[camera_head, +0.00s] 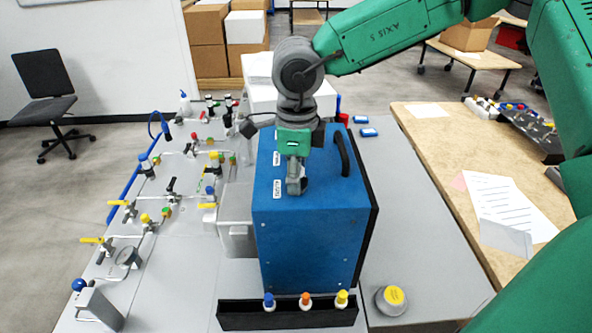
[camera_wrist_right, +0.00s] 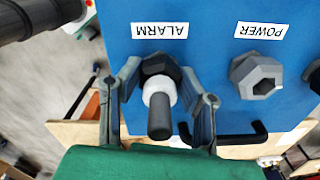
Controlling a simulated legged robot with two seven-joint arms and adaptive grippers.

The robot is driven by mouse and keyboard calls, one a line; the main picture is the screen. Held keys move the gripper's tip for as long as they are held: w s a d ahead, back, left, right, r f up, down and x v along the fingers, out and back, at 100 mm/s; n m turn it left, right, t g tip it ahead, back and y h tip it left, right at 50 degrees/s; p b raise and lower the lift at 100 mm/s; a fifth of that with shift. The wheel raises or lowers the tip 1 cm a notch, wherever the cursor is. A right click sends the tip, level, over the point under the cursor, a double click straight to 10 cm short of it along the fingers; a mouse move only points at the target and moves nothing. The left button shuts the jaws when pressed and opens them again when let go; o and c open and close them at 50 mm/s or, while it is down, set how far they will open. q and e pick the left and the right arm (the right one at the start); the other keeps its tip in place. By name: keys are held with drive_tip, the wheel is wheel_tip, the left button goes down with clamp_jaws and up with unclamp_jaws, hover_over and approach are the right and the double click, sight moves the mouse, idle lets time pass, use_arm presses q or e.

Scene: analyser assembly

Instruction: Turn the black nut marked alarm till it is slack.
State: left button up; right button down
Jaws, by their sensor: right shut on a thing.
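The blue analyser box (camera_head: 310,235) stands on the grey bench, with white labels on its upper face. In the right wrist view, the black nut (camera_wrist_right: 160,67) sits just below the label ALARM (camera_wrist_right: 160,31). A white collar (camera_wrist_right: 159,92) and a dark rod (camera_wrist_right: 160,118) stick out from the nut's middle toward the camera. My right gripper (camera_head: 296,187) reaches down to the box's upper face and hides the nut in the head view. In the wrist view, its fingers (camera_wrist_right: 161,75) close on both sides of the black nut. My left gripper is not in view.
A grey nut (camera_wrist_right: 257,75) under the label POWER (camera_wrist_right: 262,31) is beside the black one. A black handle (camera_head: 343,154) rises from the box. A black rack (camera_head: 285,316) with capped bottles is in front. Valves and pipes fill the bench's left; a grey round pot (camera_head: 391,298) stands right.

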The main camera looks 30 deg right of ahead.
drive_tip(key=n, duration=0.5)
drive_tip(key=shift+s+f, duration=0.2)
drive_tip(key=shift+f, duration=0.1)
drive_tip(key=n, duration=0.3)
drive_tip(key=shift+n, duration=0.3)
drive_tip(key=c, duration=1.3)
unclamp_jaws()
drive_tip(key=shift+w+d+r, duration=0.1)
drive_tip(key=shift+w, duration=0.05)
